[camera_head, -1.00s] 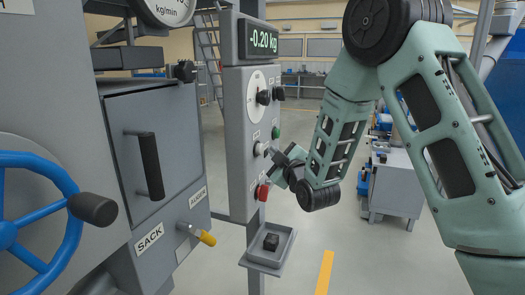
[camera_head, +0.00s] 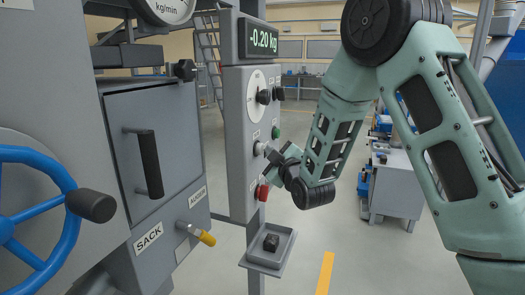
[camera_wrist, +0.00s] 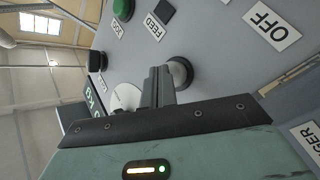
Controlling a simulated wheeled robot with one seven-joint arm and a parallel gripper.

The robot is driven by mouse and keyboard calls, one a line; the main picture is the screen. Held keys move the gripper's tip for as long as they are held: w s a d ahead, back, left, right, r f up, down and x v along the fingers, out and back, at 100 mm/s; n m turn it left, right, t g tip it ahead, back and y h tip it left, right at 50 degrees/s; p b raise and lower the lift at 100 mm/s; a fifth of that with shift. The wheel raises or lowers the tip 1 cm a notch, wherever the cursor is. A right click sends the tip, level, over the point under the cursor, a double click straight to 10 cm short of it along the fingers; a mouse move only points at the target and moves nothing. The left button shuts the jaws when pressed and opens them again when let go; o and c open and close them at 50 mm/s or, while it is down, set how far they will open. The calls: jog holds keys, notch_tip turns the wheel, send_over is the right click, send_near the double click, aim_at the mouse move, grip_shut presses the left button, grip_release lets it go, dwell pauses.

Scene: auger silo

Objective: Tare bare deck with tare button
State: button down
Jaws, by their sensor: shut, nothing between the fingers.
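The grey control panel (camera_head: 240,185) stands upright in the middle of the head view. Its display (camera_head: 263,41) reads -0.20 kg. A pale round button (camera_head: 260,149) sits on the panel's face; its label cannot be read, so I cannot confirm it is the tare button. My gripper (camera_head: 268,151) is shut and empty, with its tips at or just in front of this button. In the wrist view the shut fingers (camera_wrist: 158,84) overlap the pale round button (camera_wrist: 181,72) at its edge. Contact or pressing cannot be told.
A green button (camera_wrist: 123,9), a black knob (camera_wrist: 97,61) and an OFF label (camera_wrist: 272,25) surround it. A red button (camera_head: 262,192) is below. A small tray (camera_head: 268,262) holds a black block (camera_head: 271,242). A blue handwheel (camera_head: 40,225) stands left.

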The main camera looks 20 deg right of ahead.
jog(key=shift+w+a, duration=0.25)
jog(key=shift+w, duration=0.05)
dwell(0.4)
dwell(0.6)
jog(key=shift+s+d+b, duration=0.5)
jog(key=shift+s+d, duration=0.15)
jog(key=shift+s, duration=0.05)
jog(key=shift+d, duration=0.1)
jog(key=shift+s+d+b, duration=0.85)
jog(key=shift+s+d, duration=0.8)
jog(key=shift+s, duration=0.1)
